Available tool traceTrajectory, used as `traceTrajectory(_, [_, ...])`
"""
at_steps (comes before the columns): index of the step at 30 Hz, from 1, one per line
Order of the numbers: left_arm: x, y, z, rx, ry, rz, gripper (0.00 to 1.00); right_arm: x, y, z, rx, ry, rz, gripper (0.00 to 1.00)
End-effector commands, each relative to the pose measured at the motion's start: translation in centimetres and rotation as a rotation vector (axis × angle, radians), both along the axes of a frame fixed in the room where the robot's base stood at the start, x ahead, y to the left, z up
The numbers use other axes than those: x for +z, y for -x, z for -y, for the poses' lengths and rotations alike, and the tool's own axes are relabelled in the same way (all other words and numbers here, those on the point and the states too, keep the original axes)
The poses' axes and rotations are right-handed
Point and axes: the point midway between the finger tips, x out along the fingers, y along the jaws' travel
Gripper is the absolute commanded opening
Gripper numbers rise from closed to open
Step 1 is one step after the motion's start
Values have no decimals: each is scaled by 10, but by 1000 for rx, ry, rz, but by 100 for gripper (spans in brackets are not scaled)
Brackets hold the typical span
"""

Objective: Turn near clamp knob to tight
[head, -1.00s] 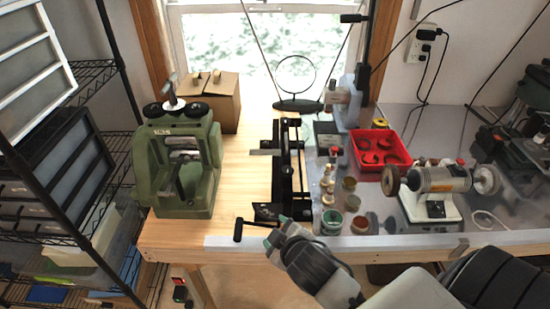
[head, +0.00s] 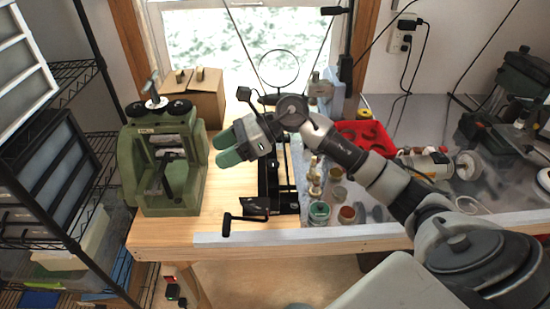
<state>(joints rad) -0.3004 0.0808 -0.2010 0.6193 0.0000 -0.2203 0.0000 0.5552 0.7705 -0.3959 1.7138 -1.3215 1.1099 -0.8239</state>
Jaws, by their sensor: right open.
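My right gripper (head: 224,149) reaches in from the right with its green-tipped fingers pointing left. It is open and empty, above the bench between the green machine and the black rail fixture. The black rail fixture (head: 262,190) stands on the wooden bench, with a black crank handle (head: 227,226) at its near end. I cannot make out which part is the near clamp knob. The green cast machine (head: 140,168) with black round knobs (head: 180,107) on top stands left of the gripper, apart from it. My left gripper is not in view.
A cardboard box (head: 207,105) stands behind the green machine. Small jars (head: 319,211), a red tray (head: 372,132) and a bench grinder (head: 430,162) lie under or beside my right arm. Wire shelving (head: 75,150) borders the left. Bare wood (head: 213,205) shows between machine and fixture.

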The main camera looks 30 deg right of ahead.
Motion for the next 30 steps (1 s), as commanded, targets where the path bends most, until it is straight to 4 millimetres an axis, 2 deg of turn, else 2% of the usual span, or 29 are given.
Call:
traceTrajectory(1, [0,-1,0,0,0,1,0,-1,-4,23,35,142,17,58])
traceTrajectory(6, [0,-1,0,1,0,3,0,-1,-2,101,142,534,-16,58])
traceTrajectory(9, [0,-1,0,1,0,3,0,5,3,137,176,679,-63,58])
traceTrajectory(12, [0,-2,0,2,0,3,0,10,8,159,197,758,-101,58])
traceTrajectory(15, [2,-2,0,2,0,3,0,10,11,167,206,791,-120,58])
traceTrajectory(19, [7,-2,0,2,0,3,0,0,11,162,211,793,-124,58])
traceTrajectory(30, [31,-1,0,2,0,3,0,-62,7,136,209,788,-124,58])
